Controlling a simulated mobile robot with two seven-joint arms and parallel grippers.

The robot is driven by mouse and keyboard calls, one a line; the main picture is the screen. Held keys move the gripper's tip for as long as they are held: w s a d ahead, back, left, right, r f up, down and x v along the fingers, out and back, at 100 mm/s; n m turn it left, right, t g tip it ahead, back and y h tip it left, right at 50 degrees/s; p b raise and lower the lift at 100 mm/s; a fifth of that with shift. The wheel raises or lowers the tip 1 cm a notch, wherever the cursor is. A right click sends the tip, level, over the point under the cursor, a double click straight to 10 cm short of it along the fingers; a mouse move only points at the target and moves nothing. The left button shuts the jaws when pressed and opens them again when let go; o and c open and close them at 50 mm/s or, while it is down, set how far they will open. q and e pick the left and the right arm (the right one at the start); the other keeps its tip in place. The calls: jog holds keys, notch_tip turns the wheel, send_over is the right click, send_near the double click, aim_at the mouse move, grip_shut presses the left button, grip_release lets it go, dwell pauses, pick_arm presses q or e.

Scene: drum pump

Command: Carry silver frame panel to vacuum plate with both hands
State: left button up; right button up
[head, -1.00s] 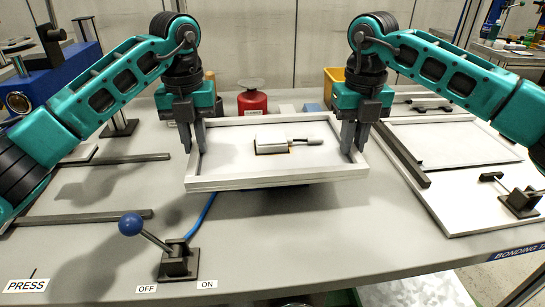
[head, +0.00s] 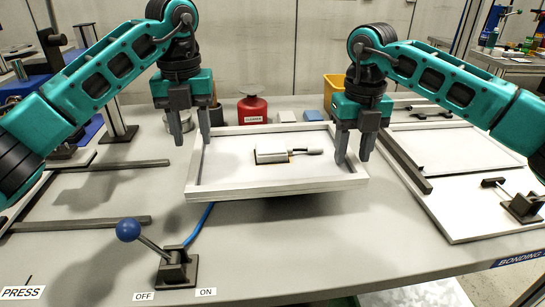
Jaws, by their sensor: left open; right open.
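The silver frame panel (head: 277,188) lies at the middle of the bench, with a silver block with a handle (head: 285,154) inside its frame. A blue hose (head: 201,222) runs under the panel's left front. The vacuum plate is not visible; whatever is under the panel is hidden by it. My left gripper (head: 190,141) is open and empty near the panel's back left corner, with one finger in front of the left rim in the picture. My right gripper (head: 353,158) is open at the right rim, its fingers on either side of it; contact cannot be told.
A blue-knobbed lever (head: 176,264) stands at the front by OFF and ON labels. Dark rails (head: 85,222) lie at left. A white board (head: 452,150) with a clamp (head: 522,206) is at right. A red can (head: 252,108) and yellow bin (head: 334,90) stand behind.

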jog(key=shift+r, duration=0.15)
pick_arm(q)
notch_tip(320, 180, up, 8)
pick_arm(e)
notch_tip(320, 180, up, 12)
dwell(0.4)
